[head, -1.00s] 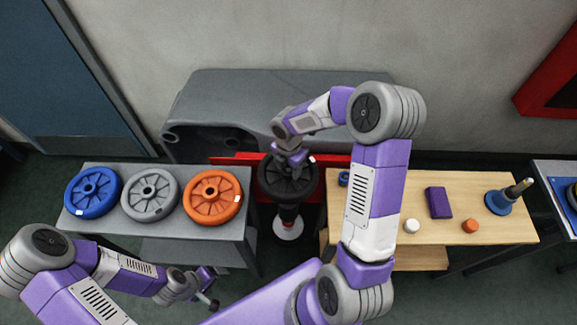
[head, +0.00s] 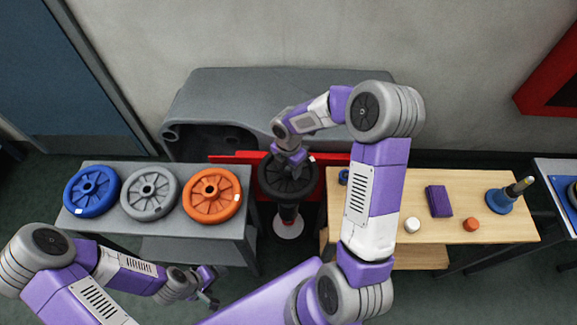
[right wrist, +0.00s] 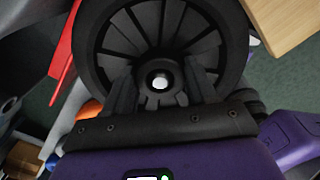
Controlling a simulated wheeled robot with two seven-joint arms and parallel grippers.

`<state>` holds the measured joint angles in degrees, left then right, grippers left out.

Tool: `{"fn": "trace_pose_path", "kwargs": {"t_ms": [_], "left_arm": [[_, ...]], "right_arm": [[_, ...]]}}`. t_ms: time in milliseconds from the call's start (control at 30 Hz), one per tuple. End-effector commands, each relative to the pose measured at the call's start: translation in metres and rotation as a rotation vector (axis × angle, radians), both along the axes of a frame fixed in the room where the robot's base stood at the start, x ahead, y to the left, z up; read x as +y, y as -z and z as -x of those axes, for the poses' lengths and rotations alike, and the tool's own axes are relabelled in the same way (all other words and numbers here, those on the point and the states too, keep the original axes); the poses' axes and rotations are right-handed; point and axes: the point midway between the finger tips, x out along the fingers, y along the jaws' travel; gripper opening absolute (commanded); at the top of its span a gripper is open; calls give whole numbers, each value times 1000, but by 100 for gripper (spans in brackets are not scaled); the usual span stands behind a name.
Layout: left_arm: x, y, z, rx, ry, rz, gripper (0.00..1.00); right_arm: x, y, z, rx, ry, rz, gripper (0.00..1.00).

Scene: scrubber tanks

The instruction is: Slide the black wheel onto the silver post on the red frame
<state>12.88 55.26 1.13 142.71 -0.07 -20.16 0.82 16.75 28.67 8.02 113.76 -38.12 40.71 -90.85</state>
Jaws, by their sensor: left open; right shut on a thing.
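The black wheel (head: 286,184) is in front of the red frame (head: 232,157), between the two tables. My right gripper (head: 291,158) is shut on the wheel's hub. In the right wrist view the wheel (right wrist: 118,30) is seen face-on, with the fingers (right wrist: 162,88) on either side of the hub. A small bright round spot shows in the hub's hole; I cannot tell for sure whether it is the silver post's end. The post is otherwise hidden. My left gripper (head: 210,292) is open and empty, low in front of the left table.
A grey table (head: 150,226) on the left holds blue (head: 91,192), grey (head: 150,195) and orange (head: 213,194) wheels. A grey machine body (head: 240,95) stands behind.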

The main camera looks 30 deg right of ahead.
Motion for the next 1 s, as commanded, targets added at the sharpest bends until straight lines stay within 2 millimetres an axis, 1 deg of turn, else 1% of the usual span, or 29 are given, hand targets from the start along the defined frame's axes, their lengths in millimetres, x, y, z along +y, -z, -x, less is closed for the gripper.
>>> {"fn": "trace_pose_path", "kwargs": {"t_ms": [1000], "left_arm": [[0, -1, 0, 0, 0, 0, 76]], "right_arm": [[0, 5, -1, -3, 0, 0, 2]]}}
